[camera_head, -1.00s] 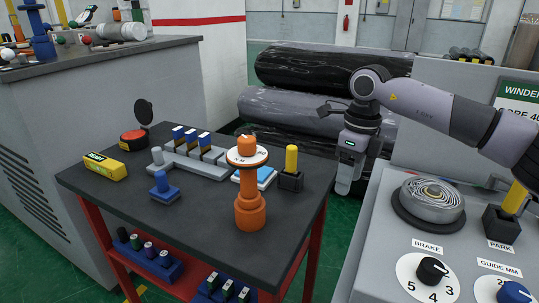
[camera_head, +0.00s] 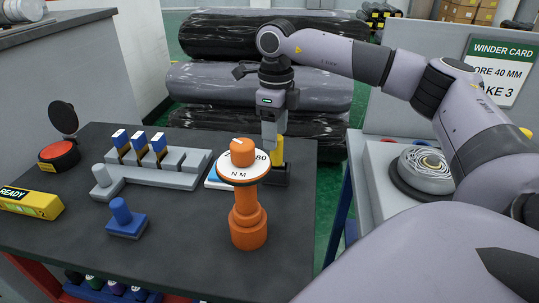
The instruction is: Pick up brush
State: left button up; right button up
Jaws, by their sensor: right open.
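Nothing in view is plainly a brush. A yellow-handled piece (camera_head: 279,151) stands in a dark block (camera_head: 276,177) at the table's far right, partly hidden by my gripper. My right gripper (camera_head: 274,141) is open and points down at this handle; whether the fingers are around it or just in front cannot be told. A grey rack (camera_head: 180,178) holds three blue-and-white topped pieces (camera_head: 140,142) with brown bands. A small blue knobbed piece (camera_head: 125,217) lies in front of the rack. My left gripper is not in view.
The orange pedestal (camera_head: 248,217) with a white dial stands close in front of my right gripper. A red button box (camera_head: 60,156) and yellow READY box (camera_head: 30,203) are at left. The dark table top (camera_head: 185,250) is clear at front. Wrapped rolls (camera_head: 260,85) lie behind.

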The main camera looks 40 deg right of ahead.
aim_at(277, 152)
jog(key=f, duration=0.5)
jog(key=shift+s+f+p, duration=0.3)
jog(key=shift+f, duration=0.1)
jog(key=c, duration=1.1)
